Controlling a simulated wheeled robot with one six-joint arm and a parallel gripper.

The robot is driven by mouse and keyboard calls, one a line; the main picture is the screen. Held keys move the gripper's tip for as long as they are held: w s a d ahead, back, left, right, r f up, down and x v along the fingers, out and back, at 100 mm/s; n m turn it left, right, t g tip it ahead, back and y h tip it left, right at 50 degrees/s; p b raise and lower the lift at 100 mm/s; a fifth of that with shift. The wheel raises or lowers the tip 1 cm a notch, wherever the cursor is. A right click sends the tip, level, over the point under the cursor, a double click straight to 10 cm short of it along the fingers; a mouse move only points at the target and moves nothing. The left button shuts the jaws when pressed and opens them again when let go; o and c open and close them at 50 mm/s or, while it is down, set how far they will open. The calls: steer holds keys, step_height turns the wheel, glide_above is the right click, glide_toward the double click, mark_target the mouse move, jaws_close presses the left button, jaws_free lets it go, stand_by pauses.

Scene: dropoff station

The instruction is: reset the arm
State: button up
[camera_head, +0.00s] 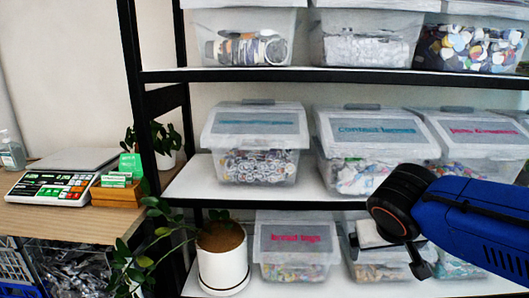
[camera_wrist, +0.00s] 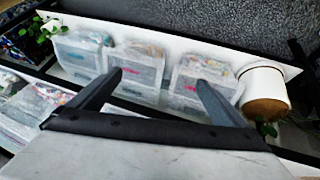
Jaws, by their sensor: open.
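My gripper (camera_wrist: 150,88) shows in the wrist view with its two dark fingers spread apart and nothing between them. Past the fingers, clear bins stand on a white shelf. A pale grey flat surface fills the bottom of the wrist view, close to the camera; I cannot tell what it is. In the head view my blue and black arm reaches in from the right edge, in front of the lower shelves. The fingertips cannot be made out clearly there.
A black-framed rack with white shelves (camera_head: 330,76) holds lidded bins, such as the "bread tags" bin (camera_head: 296,250). A potted plant in a white pot (camera_head: 222,265) stands at lower left. A scale (camera_head: 55,185) and a wooden card holder (camera_head: 118,193) sit on a wooden table (camera_head: 60,222).

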steer(key=s+d+f+g+y, duration=0.1)
steer(key=s+f+y, duration=0.2)
steer(key=s+f, duration=0.3)
steer(key=shift+s+d+f+n, duration=0.15)
steer(key=shift+s+d+n, duration=0.15)
steer(key=shift+s, duration=1.9)
